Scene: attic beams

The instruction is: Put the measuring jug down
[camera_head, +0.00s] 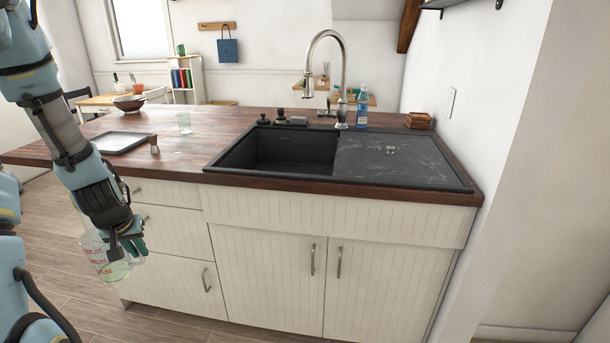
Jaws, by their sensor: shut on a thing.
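The measuring jug (101,256) is clear glass with red markings and shows at the lower left. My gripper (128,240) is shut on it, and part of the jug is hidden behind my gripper. The jug hangs below the level of the wooden countertop (180,171), in front of the drawers and over the floor. It looks slightly tilted.
On the counter are a dark tray (120,142), a small wooden-topped item (154,145), a clear glass (184,123) and a black sink (270,152) with a tall tap (309,75). A blue bottle (362,108) stands behind the sink.

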